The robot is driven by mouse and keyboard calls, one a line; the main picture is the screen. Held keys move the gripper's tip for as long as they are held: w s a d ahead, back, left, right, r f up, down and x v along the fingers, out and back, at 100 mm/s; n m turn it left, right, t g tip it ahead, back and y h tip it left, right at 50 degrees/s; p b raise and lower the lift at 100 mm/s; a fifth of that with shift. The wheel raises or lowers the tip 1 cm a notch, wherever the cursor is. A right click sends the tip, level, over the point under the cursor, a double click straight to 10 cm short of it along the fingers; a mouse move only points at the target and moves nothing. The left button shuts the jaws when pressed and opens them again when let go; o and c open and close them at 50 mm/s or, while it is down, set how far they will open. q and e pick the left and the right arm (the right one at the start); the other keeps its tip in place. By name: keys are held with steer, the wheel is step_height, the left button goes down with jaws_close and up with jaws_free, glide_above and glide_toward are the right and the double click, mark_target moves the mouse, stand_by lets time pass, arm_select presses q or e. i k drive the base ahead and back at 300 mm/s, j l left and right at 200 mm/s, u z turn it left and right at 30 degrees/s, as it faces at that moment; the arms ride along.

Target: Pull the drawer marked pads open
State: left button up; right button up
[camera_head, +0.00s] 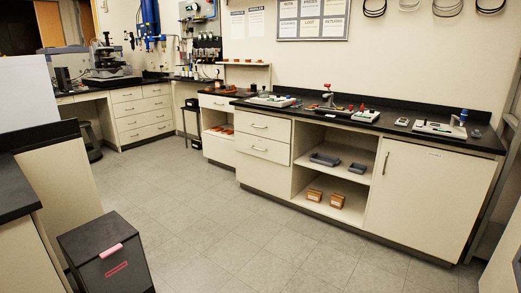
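Several drawers show, and no marking on them is large enough to read, so I cannot tell which one is marked pads. The long bench on the right has a top drawer (280,131), a second drawer (278,153) and a taller front (262,175) below them. The back corner bench has several drawers (128,109). All these fronts look shut. Neither of my grippers is in view.
A black bin (85,245) with a pink item on top stands at lower left beside a cabinet (65,180). The grey tiled floor (240,235) before the long bench is clear. A closed cupboard door (425,195) is at right. Instruments stand on the black worktop (388,125).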

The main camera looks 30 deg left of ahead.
mark_target(279, 152)
steer(key=i+j+u, duration=0.65)
steer(key=i+u, duration=0.65)
steer(key=i, duration=1.7)
steer(key=i+z, duration=0.1)
steer(key=i, duration=0.45)
steer(key=i+j, duration=0.15)
steer(key=i, duration=0.4)
steer(key=i+z, duration=0.15)
steer(key=i, duration=0.4)
steer(key=i+j+z, duration=0.1)
steer(key=i, duration=0.4)
steer(key=j, duration=0.1)
